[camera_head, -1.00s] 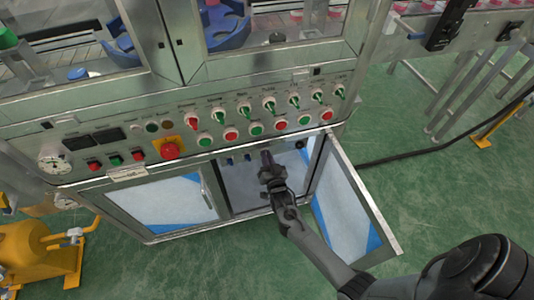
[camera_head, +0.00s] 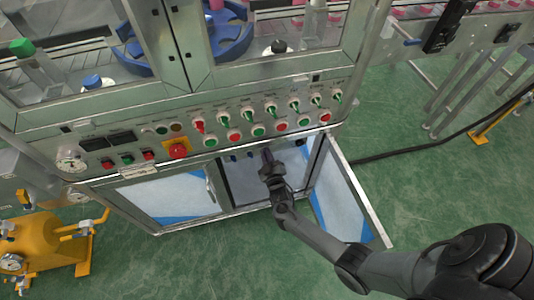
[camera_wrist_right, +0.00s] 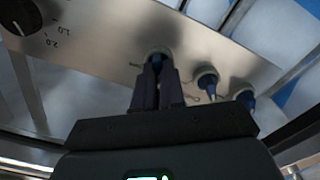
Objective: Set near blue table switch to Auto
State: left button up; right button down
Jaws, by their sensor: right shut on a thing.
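My right gripper (camera_head: 267,157) reaches into the open lower compartment of the machine. In the right wrist view the right gripper's fingers (camera_wrist_right: 157,88) are shut on a switch (camera_wrist_right: 159,54) on a metal panel; the fingers hide most of it. Two blue switches, a nearer one (camera_wrist_right: 207,82) and a farther one (camera_wrist_right: 245,97), sit beside it to the right, clear of the fingers. Their labels are too small or hidden to read. In the head view blue switches (camera_head: 250,154) show small, left of the gripper. My left gripper is not in view.
A black dial (camera_wrist_right: 20,16) with printed numbers is on the same panel. Above is a sloped panel with green and red switches (camera_head: 228,115) and a red emergency button (camera_head: 178,150).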

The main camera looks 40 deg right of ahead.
jog(key=shift+f+n, duration=0.15)
jog(key=shift+n, duration=0.95)
jog(key=c, duration=1.2)
grip_release()
jog(key=shift+p, duration=0.3)
